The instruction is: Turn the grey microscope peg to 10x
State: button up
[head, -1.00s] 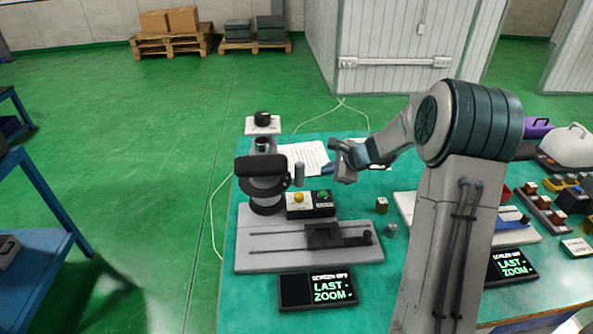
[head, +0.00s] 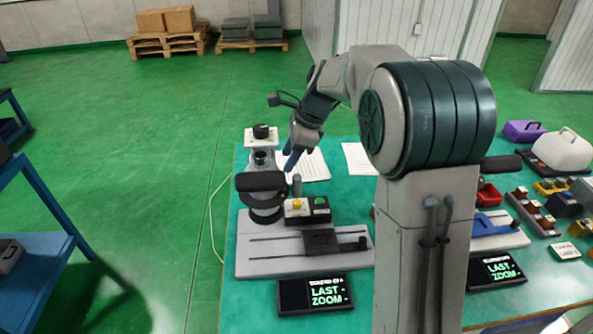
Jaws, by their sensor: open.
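The microscope (head: 262,205) stands at the left of the green table, with a black head over a grey base. The grey peg (head: 297,185) sticks up at the right side of its black head, behind a small box with a yellow and a green button (head: 307,209). Which zoom mark the peg points at is too small to tell. My gripper (head: 289,162) is open, pointing down, just behind and above the peg. It looks apart from the peg and empty, but its fingertips are small and partly hard to see.
A small screen (head: 315,294) in front of the microscope reads "LAST - ZOOM". A black knob on a white plate (head: 262,132) rises behind it. White papers (head: 312,168) lie behind the peg. My arm covers the middle of the table. Red, yellow and purple items crowd the right.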

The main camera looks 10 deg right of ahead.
aim_at(297, 175)
jog(key=s+d+r+m+g+h+p, duration=0.1)
jog(key=s+r+m+h+p, duration=0.25)
jog(key=r, duration=0.65)
jog(key=shift+n+h, duration=0.45)
jog(key=f, duration=0.4)
jog(key=s+f, duration=0.1)
jog(key=f, duration=0.8)
jog(key=shift+s+f, duration=0.25)
jog(key=shift+f, duration=0.05)
grip_shut()
